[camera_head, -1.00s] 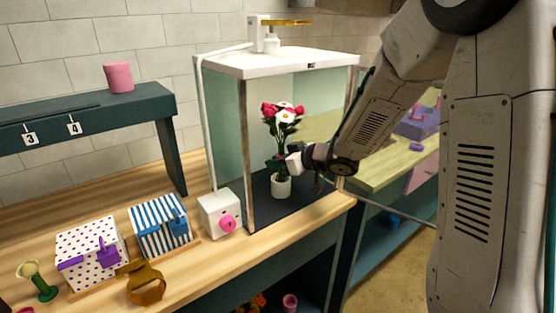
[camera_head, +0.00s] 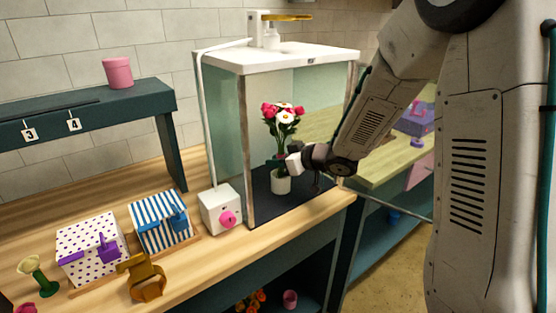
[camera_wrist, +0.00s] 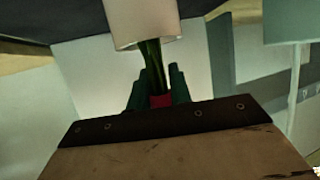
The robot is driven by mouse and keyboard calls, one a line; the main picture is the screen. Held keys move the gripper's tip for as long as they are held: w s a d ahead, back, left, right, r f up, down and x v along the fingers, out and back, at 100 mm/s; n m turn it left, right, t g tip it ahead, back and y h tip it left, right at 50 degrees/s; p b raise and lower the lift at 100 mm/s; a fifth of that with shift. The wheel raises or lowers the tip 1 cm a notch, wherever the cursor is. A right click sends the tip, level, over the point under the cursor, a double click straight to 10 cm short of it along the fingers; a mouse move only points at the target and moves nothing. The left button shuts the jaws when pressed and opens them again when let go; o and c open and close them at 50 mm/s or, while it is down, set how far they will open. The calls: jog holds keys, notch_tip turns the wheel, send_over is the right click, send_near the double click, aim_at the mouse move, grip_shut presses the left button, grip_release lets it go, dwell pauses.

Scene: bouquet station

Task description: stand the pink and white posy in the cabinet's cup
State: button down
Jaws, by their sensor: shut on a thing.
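The posy (camera_head: 283,113), with pink-red and white blooms and green leaves, stands upright inside the glass-sided cabinet (camera_head: 290,57). My gripper (camera_head: 294,161) reaches in through the cabinet's open side from the right and is shut on the posy's stem. The white cup (camera_head: 281,183) stands on the cabinet's dark floor right under the posy. In the wrist view, the fingers (camera_wrist: 158,92) hold a red band around the stems, and the green stems (camera_wrist: 150,62) run into the mouth of the cup (camera_wrist: 141,20). How deep they reach is hidden.
A white box with a pink knob (camera_head: 228,219) stands beside the cabinet. Striped (camera_head: 161,222) and dotted (camera_head: 90,248) boxes sit on the wooden counter at left. A pink pot (camera_head: 117,72) stands on the dark shelf. Cabinet posts and glass stand close around my gripper.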

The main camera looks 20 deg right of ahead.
jog(key=shift+f, duration=0.5)
dwell(0.3)
jog(key=c, duration=0.6)
grip_release()
jog(key=shift+c, duration=0.2)
jog(key=v, duration=0.9)
dwell(0.5)
dwell(0.5)
